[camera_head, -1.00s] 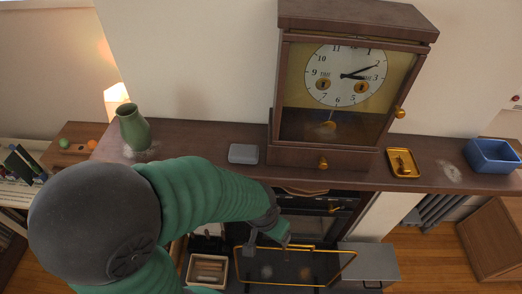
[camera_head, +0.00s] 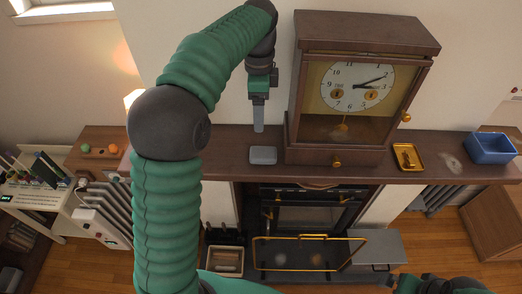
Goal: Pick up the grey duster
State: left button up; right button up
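The grey duster (camera_head: 263,155), a small rounded grey block, lies on the dark wooden mantel (camera_head: 227,146) left of the clock. My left gripper (camera_head: 259,128) points straight down just above and behind the duster, its grey fingers apart from it in the picture. The fingers overlap from this side, so I cannot tell whether they are open or shut. My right gripper (camera_head: 394,281) is low at the bottom right edge, well away from the mantel, partly cut off; its opening is unclear.
A tall wooden clock (camera_head: 365,90) stands close right of the duster. A brass tray (camera_head: 407,157), a pale dust patch (camera_head: 451,162) and a blue bin (camera_head: 491,148) are farther right. A fireplace (camera_head: 305,215) is below.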

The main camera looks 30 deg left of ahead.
pick_arm(q)
send_over(263, 152)
notch_tip(263, 152, down, 5)
jog(key=f, duration=0.2)
jog(key=f+p, duration=0.1)
jog(key=f, duration=0.2)
jog(key=shift+w+d+f, duration=0.1)
jog(key=shift+w+f, duration=0.1)
jog(key=shift+f, duration=0.4)
jog(key=f, duration=0.1)
jog(key=f+p, duration=0.2)
jog(key=f, duration=0.1)
jog(key=shift+s+a, duration=0.25)
jog(key=shift+a, duration=0.1)
jog(key=shift+f, duration=0.45)
jog(key=shift+w+d+f, duration=0.1)
jog(key=shift+w+d, duration=0.1)
jog(key=shift+d, duration=0.15)
jog(key=shift+c, duration=0.8)
jog(key=shift+d, duration=0.1)
jog(key=c, duration=0.5)
jog(key=shift+a, duration=0.25)
jog(key=c, duration=0.8)
pick_arm(e)
jog(key=r, duration=0.1)
jog(key=d+r, duration=0.1)
jog(key=r, duration=0.1)
jog(key=shift+s, duration=0.1)
